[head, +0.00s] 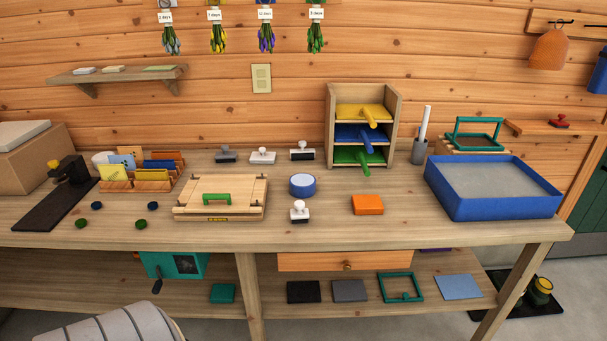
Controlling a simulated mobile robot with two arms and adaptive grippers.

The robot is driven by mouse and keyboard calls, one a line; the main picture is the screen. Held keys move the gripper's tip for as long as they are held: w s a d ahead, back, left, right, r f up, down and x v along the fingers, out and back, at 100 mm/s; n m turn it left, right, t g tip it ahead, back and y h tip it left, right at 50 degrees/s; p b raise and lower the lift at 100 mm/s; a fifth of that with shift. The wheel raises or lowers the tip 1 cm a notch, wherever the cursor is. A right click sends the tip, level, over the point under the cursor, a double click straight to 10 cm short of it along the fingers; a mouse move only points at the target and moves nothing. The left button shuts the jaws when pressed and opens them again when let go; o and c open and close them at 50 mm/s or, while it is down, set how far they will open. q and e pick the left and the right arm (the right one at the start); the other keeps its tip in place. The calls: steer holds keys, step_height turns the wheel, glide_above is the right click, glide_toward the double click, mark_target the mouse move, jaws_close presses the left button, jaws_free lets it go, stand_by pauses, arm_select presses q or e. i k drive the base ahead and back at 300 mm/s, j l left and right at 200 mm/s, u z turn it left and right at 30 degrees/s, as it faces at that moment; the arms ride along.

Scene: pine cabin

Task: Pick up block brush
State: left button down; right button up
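I cannot tell for sure which thing is the block brush. A small dark-based block with a white knob (299,211) stands near the front middle of the bench, just below a blue round tub with a pale top (302,185). Similar knobbed blocks stand in a row at the back: a grey one (226,155), a white one (262,156), and a dark-based one with a white top (302,151). Bristles cannot be made out on any of them. Neither of my grippers is in view.
Card racks (150,186) stand left. Bare wood surrounds the front knobbed block.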

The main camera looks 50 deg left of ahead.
mark_target(298, 215)
steer(key=u, duration=1.5)
